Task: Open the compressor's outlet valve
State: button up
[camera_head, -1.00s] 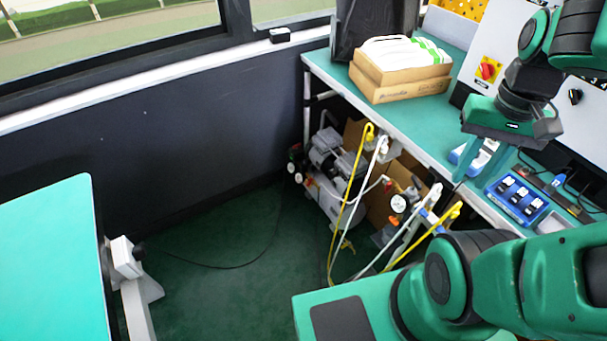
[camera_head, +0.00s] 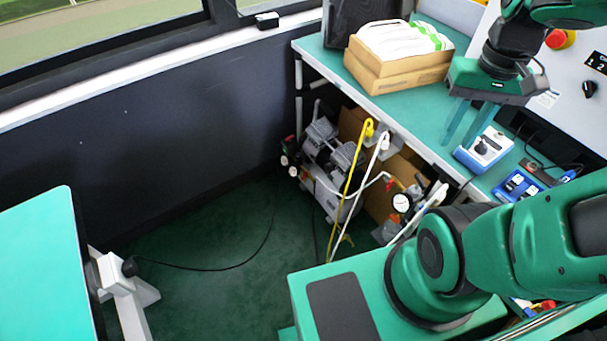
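The compressor (camera_head: 328,152), a grey and silver machine, stands on the floor under the left end of the bench. A pressure gauge (camera_head: 402,203) with a white face sits to its right, with a small red part (camera_head: 388,184) beside it on a pale tube. Another red part (camera_head: 289,139) shows at the compressor's left side. I cannot tell which is the outlet valve or how it is set. My gripper (camera_head: 459,143) points down over the bench top, well above and right of the compressor. Its two fingers are apart with nothing between them.
The bench (camera_head: 425,118) overhangs the compressor and carries cardboard boxes (camera_head: 395,75) and a blue device (camera_head: 483,150). Yellow and white hoses (camera_head: 352,180) hang in front of the compressor. A green table (camera_head: 38,262) stands at left. The floor between is clear except a black cable.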

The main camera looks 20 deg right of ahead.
jog(key=w+f+n, duration=0.2)
jog(key=w+n, duration=0.1)
jog(key=w, duration=0.7)
jog(key=n+h, duration=0.3)
jog(key=n, duration=1.4)
send_over(305, 176)
jog(key=s+d, duration=0.2)
notch_tip(305, 176, down, 34)
jog(key=w+a+f+n+t+h, duration=0.1)
jog(key=a+f+n, duration=0.2)
jog(key=f, duration=0.7)
jog(key=a+f+n, duration=0.4)
jog(key=f, duration=0.5)
jog(key=x, duration=1)
jog(key=shift+w+d, duration=0.15)
jog(key=shift+d, duration=0.15)
grip_shut()
